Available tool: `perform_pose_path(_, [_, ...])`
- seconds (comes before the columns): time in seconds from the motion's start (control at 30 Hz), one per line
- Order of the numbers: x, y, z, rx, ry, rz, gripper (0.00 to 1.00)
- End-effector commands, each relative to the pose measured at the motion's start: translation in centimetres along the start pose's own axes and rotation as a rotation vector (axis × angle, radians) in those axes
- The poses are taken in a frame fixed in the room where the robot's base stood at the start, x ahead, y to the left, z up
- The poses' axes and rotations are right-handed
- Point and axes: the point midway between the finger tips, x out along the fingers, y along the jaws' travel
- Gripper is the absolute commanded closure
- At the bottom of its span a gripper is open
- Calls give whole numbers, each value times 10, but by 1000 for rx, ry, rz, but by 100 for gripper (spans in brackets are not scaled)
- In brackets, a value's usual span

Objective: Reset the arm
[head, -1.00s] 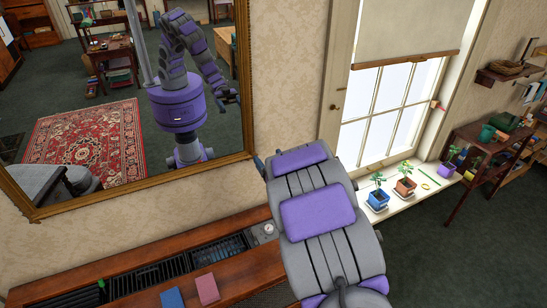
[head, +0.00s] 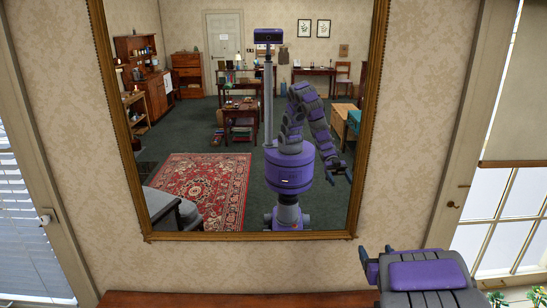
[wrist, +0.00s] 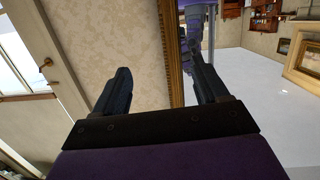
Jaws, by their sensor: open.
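My gripper (wrist: 160,62) is open in the wrist view, with its two dark fingers spread apart and nothing between them. It points toward the patterned wall and the gilt edge of the mirror (wrist: 174,60). In the head view my purple and grey arm (head: 428,275) reaches in at the bottom right, folded and in front of the wall below the mirror (head: 255,236). The mirror reflects my purple body and bent arm, with the gripper low at the arm's end. The reflected gripper is too small to show anything held.
A wooden surface (head: 230,299) runs along the bottom of the head view, under the mirror. A window (head: 505,225) with a pale blind (head: 520,110) is at the right, with leaves of a plant (head: 497,299) below it. Another window with blinds (head: 25,225) is at the left.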

Motion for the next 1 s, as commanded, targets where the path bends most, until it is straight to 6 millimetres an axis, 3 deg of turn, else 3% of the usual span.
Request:
perform_pose_path(0.27, [-48, -3, 2, -38, -315, 136, 27])
perform_pose_path(0.47, [-105, -18, 14, -31, -562, 186, 27])
perform_pose_path(0.77, [-222, -63, 32, -9, -950, 163, 27])
perform_pose_path(1.0, [-338, -107, 41, -13, -1271, 57, 27])
